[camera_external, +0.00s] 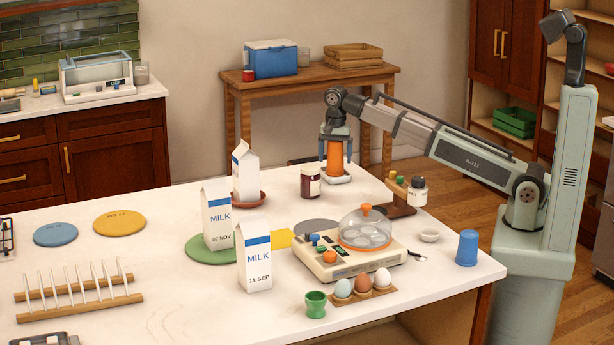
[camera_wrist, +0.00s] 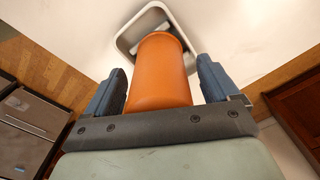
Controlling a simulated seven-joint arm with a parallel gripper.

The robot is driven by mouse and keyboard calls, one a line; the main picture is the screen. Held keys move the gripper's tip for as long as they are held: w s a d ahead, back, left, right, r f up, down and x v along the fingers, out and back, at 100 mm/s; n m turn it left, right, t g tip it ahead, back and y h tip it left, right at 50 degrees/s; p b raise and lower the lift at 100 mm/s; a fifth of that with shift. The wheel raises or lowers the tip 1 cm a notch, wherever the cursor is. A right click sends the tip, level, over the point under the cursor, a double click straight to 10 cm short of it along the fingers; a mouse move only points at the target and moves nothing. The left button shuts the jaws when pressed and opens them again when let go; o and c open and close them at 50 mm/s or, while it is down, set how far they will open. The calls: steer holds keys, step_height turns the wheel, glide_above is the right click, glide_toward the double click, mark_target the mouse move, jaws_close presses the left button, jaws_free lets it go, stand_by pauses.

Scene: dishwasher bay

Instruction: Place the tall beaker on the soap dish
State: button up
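The tall beaker is an orange cylinder (camera_external: 335,157), upright between my gripper's fingers; it also fills the middle of the wrist view (camera_wrist: 159,75). The soap dish, a white-rimmed rectangular tray (camera_external: 338,180), lies under it at the far table edge; its rim shows behind the beaker in the wrist view (camera_wrist: 125,42). The beaker's lower end is at the dish; exact contact is hard to see. My gripper (camera_external: 335,150) points down around the beaker. In the wrist view its blue-grey fingers (camera_wrist: 160,78) stand on both sides with narrow gaps, so it looks open.
A dark jar (camera_external: 310,182) stands left of the dish. A wooden rack with a white bottle (camera_external: 418,191) is to the right. Milk cartons (camera_external: 217,215), an egg cooker (camera_external: 350,255) and a blue cup (camera_external: 467,248) stand nearer. The front-left counter has clear patches.

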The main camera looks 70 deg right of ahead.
steer(key=shift+r, duration=0.1)
steer(key=shift+r, duration=4.3)
